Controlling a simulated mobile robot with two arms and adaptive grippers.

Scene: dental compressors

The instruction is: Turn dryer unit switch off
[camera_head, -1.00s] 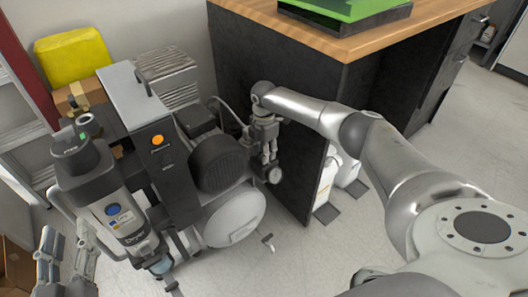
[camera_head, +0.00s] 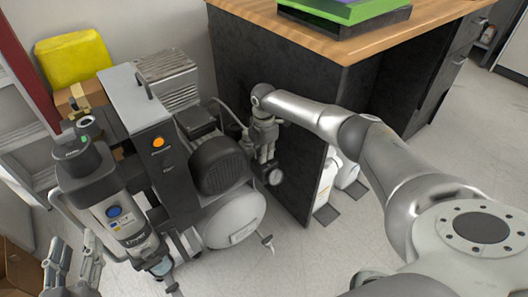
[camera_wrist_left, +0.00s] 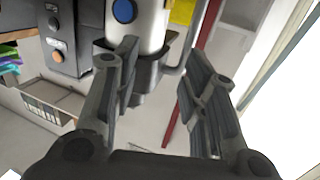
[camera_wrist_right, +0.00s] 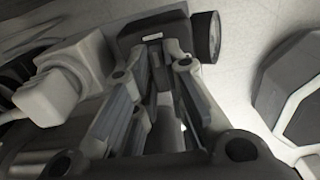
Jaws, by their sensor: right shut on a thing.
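The dryer unit (camera_head: 118,212) is a grey and dark canister with a "Dryer" label and a blue round button (camera_head: 114,211), standing at the left of the compressor. The button also shows at the top of the left wrist view (camera_wrist_left: 124,10). Beside it, a tall grey box carries an orange round knob (camera_head: 158,142), also in the left wrist view (camera_wrist_left: 55,55). My left gripper (camera_head: 74,250) is open and empty, in front of and below the dryer. My right gripper (camera_head: 267,160) is shut on a dark fitting (camera_wrist_right: 152,38) with a round gauge (camera_wrist_right: 207,37), at the compressor's right side.
The compressor's white tank (camera_head: 235,218) and dark motor (camera_head: 220,165) stand right of the box. A wooden-topped desk (camera_head: 255,70) stands behind my right arm. A yellow container (camera_head: 72,57) is at the back left. Open floor lies in front.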

